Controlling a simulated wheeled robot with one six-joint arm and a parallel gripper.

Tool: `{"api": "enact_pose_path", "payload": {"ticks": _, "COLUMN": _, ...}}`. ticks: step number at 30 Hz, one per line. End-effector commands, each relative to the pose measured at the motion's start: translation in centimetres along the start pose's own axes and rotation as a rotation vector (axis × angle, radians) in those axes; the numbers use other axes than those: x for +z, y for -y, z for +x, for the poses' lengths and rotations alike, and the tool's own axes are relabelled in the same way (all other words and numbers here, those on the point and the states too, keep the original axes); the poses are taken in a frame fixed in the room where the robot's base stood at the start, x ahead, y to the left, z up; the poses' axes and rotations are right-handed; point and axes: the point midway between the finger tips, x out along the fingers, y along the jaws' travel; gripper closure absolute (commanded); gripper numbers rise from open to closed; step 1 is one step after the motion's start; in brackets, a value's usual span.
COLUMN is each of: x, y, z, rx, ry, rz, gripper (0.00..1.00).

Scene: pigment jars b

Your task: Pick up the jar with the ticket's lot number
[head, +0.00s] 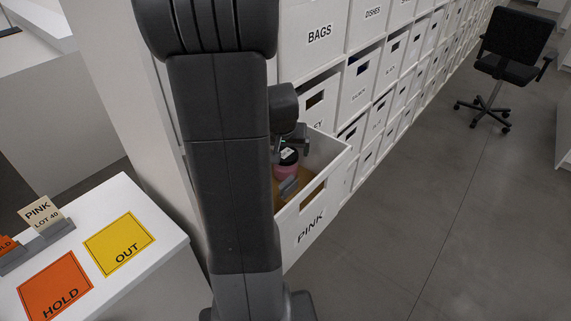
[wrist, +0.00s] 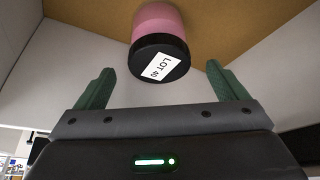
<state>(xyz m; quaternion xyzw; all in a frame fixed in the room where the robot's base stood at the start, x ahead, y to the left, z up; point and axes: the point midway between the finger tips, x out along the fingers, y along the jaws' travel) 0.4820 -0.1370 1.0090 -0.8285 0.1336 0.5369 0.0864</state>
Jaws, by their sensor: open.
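The ticket (head: 43,215) stands on the white counter at left and reads PINK LOT 40. A pink jar (head: 286,172) with a black lid stands in the pulled-out drawer labelled PINK (head: 316,208). In the wrist view the jar (wrist: 158,38) has a white lid label reading LOT 40. My gripper (wrist: 160,85) is open, its two green fingers apart, with the jar's lid between and just beyond the fingertips. Nothing is held. In the head view my gripper (head: 290,165) is at the jar, partly hidden by my arm, which also hides part of the drawer.
The drawer's white walls stand close around my gripper; its floor is brown. A wall of labelled drawers, including BAGS (head: 319,35), runs behind. The counter carries a yellow OUT mat (head: 119,243) and an orange HOLD mat (head: 55,287). A black chair (head: 500,65) stands far right; the floor between is clear.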

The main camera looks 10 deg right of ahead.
Motion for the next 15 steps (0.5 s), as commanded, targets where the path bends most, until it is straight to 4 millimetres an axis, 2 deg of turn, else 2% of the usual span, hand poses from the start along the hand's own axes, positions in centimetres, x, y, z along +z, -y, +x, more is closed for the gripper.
{"api": "enact_pose_path", "payload": {"ticks": 7, "x": 0.1, "y": 0.0, "z": 1.3, "rx": 0.001, "ry": 0.004, "rz": 0.001, "gripper": 0.08}}
{"api": "enact_pose_path", "payload": {"ticks": 15, "x": 0.1, "y": 0.0, "z": 4.4, "rx": 0.000, "ry": 0.004, "rz": 0.000, "gripper": 0.08}}
